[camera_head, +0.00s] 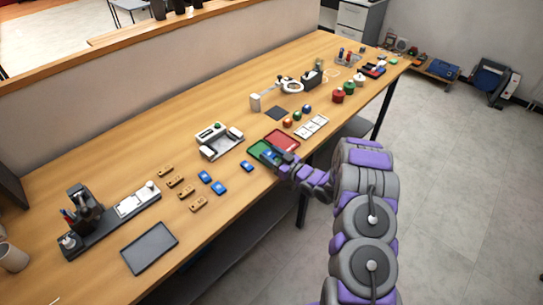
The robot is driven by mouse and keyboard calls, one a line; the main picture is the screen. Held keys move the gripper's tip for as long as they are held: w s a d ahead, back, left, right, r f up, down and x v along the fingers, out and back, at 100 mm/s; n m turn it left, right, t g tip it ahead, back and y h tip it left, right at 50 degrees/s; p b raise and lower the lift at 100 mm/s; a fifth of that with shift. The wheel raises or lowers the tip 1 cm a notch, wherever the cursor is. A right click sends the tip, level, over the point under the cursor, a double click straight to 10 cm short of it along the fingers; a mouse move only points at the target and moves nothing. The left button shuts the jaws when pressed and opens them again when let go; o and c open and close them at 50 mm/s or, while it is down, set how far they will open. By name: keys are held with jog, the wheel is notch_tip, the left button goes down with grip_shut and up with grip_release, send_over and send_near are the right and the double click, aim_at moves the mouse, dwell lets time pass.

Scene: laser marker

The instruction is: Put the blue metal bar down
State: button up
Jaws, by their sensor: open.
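My gripper (270,155) is low over the green tray (256,147) at the front edge of the table, and its jaws are open. A small blue patch, seemingly a blue metal bar (267,156), shows at the fingertips over the green tray. The gripper partly hides it, and I cannot tell whether it touches the tray. Three other blue bars lie on the wood to the left: one (246,166) close to the tray, and two (204,177) (219,188) farther left. The red tray (282,139) adjoins the green tray.
Several tan bars (175,181) lie left of the blue bars. A white-and-grey machine (219,141) stands behind the green tray. A dark flat tray (149,248) lies at front left. A white panel (311,126) and small coloured knobs (297,116) are right of the red tray.

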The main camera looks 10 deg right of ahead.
jog(key=d+p+v, duration=0.1)
jog(key=p+v, duration=0.1)
jog(key=v, duration=1)
jog(key=w+d+r+g+h, duration=0.4)
jog(key=d+r+h, duration=0.2)
jog(key=h, duration=0.2)
jog(key=s+d+r+m+g+h, duration=0.1)
jog(key=s+r+m+g+h, duration=0.35)
jog(key=s+r, duration=0.5)
jog(key=s+a+r+g, duration=0.2)
jog(key=s+a, duration=0.3)
jog(key=s, duration=0.7)
jog(key=s+a+r+m+g+y, duration=0.1)
jog(key=s+a+r+g, duration=0.2)
jog(key=s, duration=0.9)
jog(key=s+a+r+m+g+y, duration=0.1)
jog(key=s+a+r+g, duration=0.2)
jog(key=s+a, duration=0.4)
jog(key=s+r, duration=0.1)
jog(key=s, duration=0.5)
jog(key=shift+f+m, duration=0.1)
jog(key=shift+m, duration=0.15)
